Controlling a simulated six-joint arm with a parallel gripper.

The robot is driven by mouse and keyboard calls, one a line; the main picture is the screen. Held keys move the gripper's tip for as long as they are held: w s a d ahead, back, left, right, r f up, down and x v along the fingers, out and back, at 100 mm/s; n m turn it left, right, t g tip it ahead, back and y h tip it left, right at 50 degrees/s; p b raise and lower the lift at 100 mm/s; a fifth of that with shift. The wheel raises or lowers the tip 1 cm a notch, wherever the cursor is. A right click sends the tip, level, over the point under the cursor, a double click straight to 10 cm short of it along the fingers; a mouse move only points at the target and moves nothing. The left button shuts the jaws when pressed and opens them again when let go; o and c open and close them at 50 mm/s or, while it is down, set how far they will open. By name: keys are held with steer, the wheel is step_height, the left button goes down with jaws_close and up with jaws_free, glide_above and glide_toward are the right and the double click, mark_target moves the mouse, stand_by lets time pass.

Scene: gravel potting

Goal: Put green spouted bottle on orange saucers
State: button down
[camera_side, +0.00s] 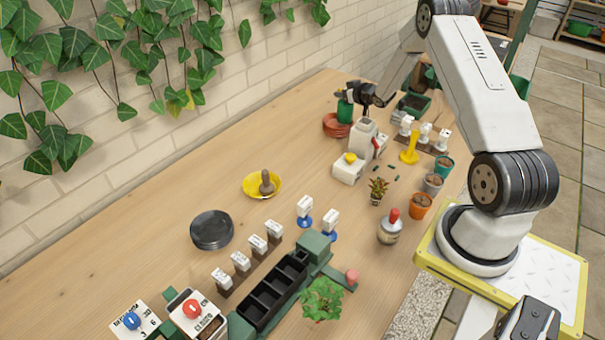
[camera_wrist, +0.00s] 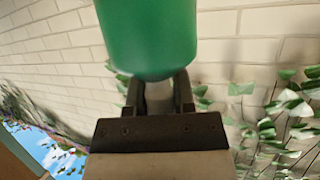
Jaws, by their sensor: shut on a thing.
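The green spouted bottle (camera_side: 345,108) is at the far end of the table in the side view, at the orange saucers. My gripper (camera_side: 361,94) is shut on it from the right. In the wrist view the green bottle (camera_wrist: 150,38) fills the top middle, with my gripper's fingers (camera_wrist: 160,92) at its lower part in the picture. The stacked orange saucers (camera_side: 334,127) lie directly below the bottle in the side view. I cannot tell whether the bottle's base touches them. The spout is not clear.
A white block-shaped device with a yellow knob (camera_side: 350,162) stands just in front of the saucers. A yellow dish (camera_side: 262,185) and a stack of dark discs (camera_side: 212,230) lie nearer. Small pots (camera_side: 420,206) line the right edge. The table's left middle is clear.

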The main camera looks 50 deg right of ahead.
stand_by(0.3)
steer(key=shift+c, duration=2.3)
jaws_free()
steer(key=shift+f, duration=0.15)
steer(key=shift+r, duration=0.2)
steer(key=shift+v, duration=1.2)
steer(key=shift+s+r, duration=0.1)
steer(key=shift+r, duration=1.65)
steer(key=shift+s+r, duration=0.15)
steer(key=shift+r, duration=1.65)
steer(key=shift+a, duration=0.1)
